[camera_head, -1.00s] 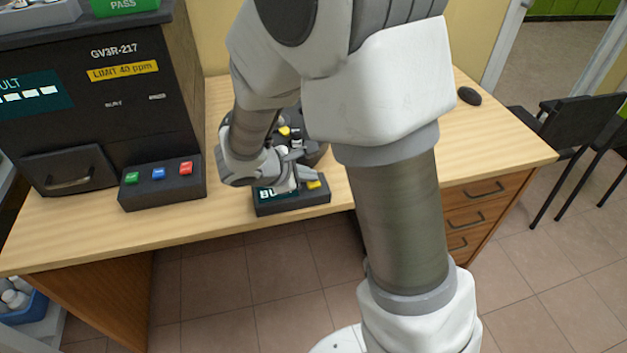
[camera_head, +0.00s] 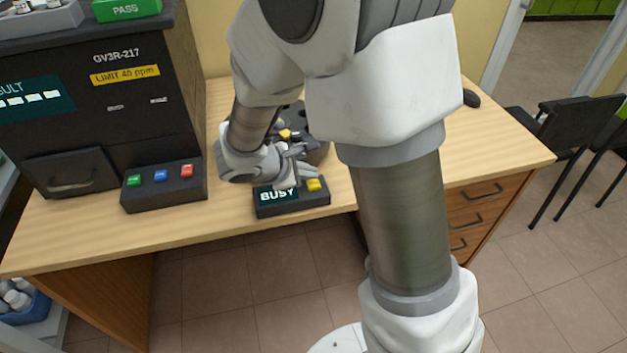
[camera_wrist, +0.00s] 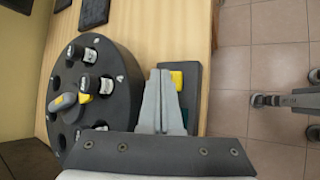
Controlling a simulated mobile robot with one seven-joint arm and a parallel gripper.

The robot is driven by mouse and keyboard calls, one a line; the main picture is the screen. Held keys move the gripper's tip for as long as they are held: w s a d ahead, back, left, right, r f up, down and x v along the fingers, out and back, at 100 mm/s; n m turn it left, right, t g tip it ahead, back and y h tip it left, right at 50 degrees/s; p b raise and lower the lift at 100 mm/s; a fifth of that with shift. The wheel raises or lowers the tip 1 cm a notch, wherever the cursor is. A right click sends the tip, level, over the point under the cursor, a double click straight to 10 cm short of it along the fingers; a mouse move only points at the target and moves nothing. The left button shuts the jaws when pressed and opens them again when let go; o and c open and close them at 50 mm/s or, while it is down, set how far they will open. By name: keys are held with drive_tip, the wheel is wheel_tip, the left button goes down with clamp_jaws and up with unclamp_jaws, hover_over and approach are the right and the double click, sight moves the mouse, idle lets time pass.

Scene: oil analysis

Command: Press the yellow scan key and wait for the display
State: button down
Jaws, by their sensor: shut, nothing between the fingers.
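The yellow scan key (camera_head: 314,185) sits at the right end of a small dark scanner box (camera_head: 292,209) near the desk's front edge. The box's display (camera_head: 278,194) reads BUSY. My gripper (camera_head: 300,178) is shut and empty, just behind and above the box. In the wrist view the shut fingers (camera_wrist: 160,75) lie beside the yellow key (camera_wrist: 177,80) and cover part of the box. I cannot tell how far above the box the fingertips are, but the key looks clear of them.
A round dark carousel (camera_wrist: 72,115) with several vials, one with a yellow band, stands behind the box. At left are the black analyser (camera_head: 100,100) and a keypad (camera_head: 163,193) with green, blue and red buttons. The desk's front left (camera_head: 90,235) is clear.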

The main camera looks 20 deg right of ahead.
sight(309, 186)
wheel_tip(309, 186, up, 5)
drive_tip(key=p, duration=0.4)
drive_tip(key=shift+r, duration=0.1)
idle(0.8)
drive_tip(key=s+d+r+m+g+y, duration=0.2)
drive_tip(key=s+d+r+m, duration=0.3)
drive_tip(key=s+r+m, duration=0.45)
drive_tip(key=s+a+r+m+t+y, duration=0.1)
drive_tip(key=s+a+r+m+y, duration=0.15)
drive_tip(key=s, duration=0.25)
drive_tip(key=s+a+r+m+t+y, duration=0.1)
drive_tip(key=s+r+m+y, duration=0.2)
drive_tip(key=s+m, duration=0.15)
wheel_tip(309, 186, up, 14)
drive_tip(key=s+p, duration=0.1)
drive_tip(key=p, duration=1.2)
drive_tip(key=shift+a+f, duration=0.15)
drive_tip(key=shift+f, duration=0.05)
